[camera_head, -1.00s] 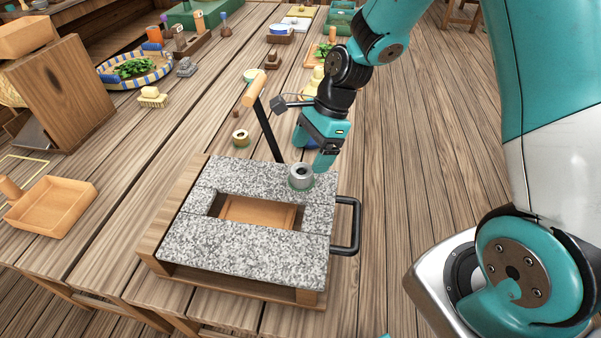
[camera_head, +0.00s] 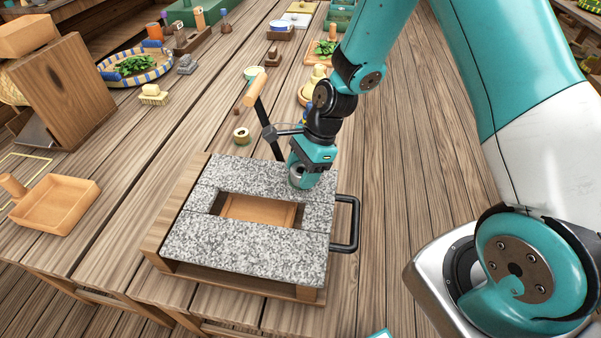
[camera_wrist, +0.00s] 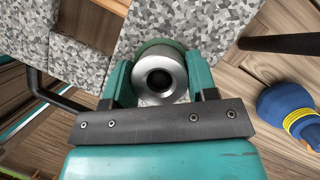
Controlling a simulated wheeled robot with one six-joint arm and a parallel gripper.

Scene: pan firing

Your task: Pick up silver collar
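The silver collar (camera_wrist: 160,75) is a short metal ring with a dark centre hole. It stands upright on a green round base (camera_wrist: 160,46) at the granite block's corner. My gripper (camera_wrist: 160,82) is lowered around the collar, one teal finger on each side. The fingers stand apart by about the collar's width; any gap is too small to judge contact. In the head view my gripper (camera_head: 300,180) hides part of the collar.
The grey granite block (camera_head: 240,250) has a rectangular opening in its middle and a black side handle (camera_head: 353,225). A dark rod with a wooden grip (camera_head: 256,87) leans close beside my wrist. A blue thing with a yellow band (camera_wrist: 290,112) stands nearby.

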